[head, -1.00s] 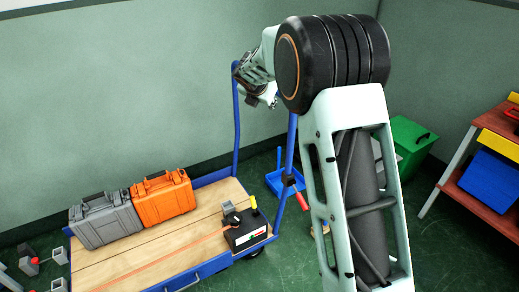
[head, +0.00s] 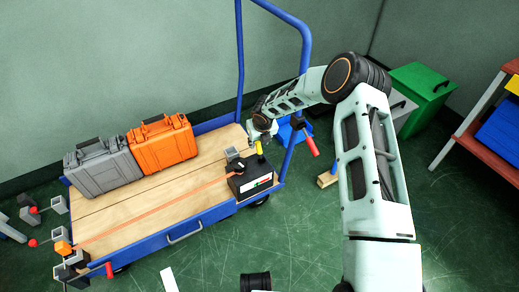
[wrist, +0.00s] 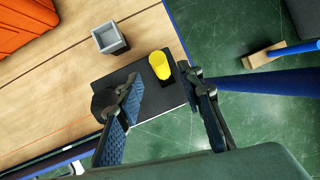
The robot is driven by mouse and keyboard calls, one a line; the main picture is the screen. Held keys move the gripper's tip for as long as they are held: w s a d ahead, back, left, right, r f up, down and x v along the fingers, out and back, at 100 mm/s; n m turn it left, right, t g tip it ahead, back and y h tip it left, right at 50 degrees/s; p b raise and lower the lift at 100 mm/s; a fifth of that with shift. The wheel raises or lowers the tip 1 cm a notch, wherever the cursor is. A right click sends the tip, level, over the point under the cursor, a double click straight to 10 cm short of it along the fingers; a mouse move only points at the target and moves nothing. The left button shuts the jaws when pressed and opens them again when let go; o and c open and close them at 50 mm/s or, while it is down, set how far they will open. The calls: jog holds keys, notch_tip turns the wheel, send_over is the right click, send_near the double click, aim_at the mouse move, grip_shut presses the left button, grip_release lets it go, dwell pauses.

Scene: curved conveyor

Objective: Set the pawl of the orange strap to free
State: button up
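The orange strap (head: 150,212) runs flat along the cart's wooden deck to a black ratchet box (head: 250,181) at the deck's right end. A yellow lever (head: 259,148) stands up from the box; I take it to be the pawl lever. In the wrist view, the yellow lever (wrist: 160,65) rises from the black box (wrist: 150,96). My gripper (wrist: 162,80) is open and empty, its fingers on either side of the view with the lever just beyond and between the tips. In the head view my gripper (head: 262,130) is just above the lever. I cannot tell whether it touches.
A grey open-topped block (head: 231,154) stands beside the box. An orange case (head: 163,146) and a grey case (head: 103,167) stand on the deck (head: 140,205). The cart's blue handle frame (head: 304,60) rises close behind my gripper. A red-handled part (head: 312,145) hangs nearby.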

aim_at(259, 146)
jog(key=b+x, duration=0.2)
jog(key=x, duration=0.4)
jog(key=shift+w+f, duration=0.2)
jog(key=shift+f, duration=0.15)
jog(key=shift+c, duration=0.6)
grip_shut()
